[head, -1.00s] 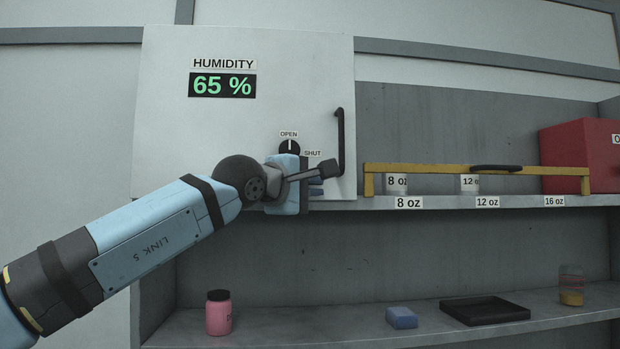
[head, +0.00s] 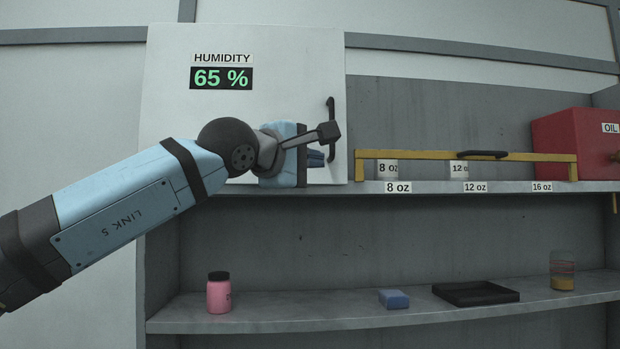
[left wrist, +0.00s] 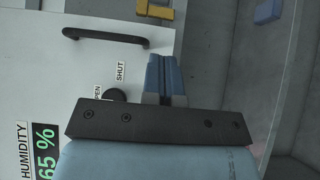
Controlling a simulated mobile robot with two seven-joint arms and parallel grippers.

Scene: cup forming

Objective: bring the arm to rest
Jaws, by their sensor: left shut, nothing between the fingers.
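My left arm (head: 130,208) comes in from the left in the head view. Its gripper (head: 317,158) is in front of the lower right part of a white cabinet door, near the black door handle (head: 331,128). In the left wrist view the blue fingers (left wrist: 164,80) are together with nothing between them. The black knob (left wrist: 114,95) with its OPEN and SHUT labels shows beside the fingers there; in the head view my gripper hides it. I cannot tell whether the gripper touches the door. My right gripper is not in view.
The door's display (head: 221,78) reads 65 %. A yellow bar (head: 400,155) spans the upper shelf before the 8 oz and 12 oz cups. A red OIL box (head: 570,145) stands right. The lower shelf holds a pink jar (head: 219,293), blue block (head: 394,299), black tray (head: 476,293) and glass jar (head: 562,270).

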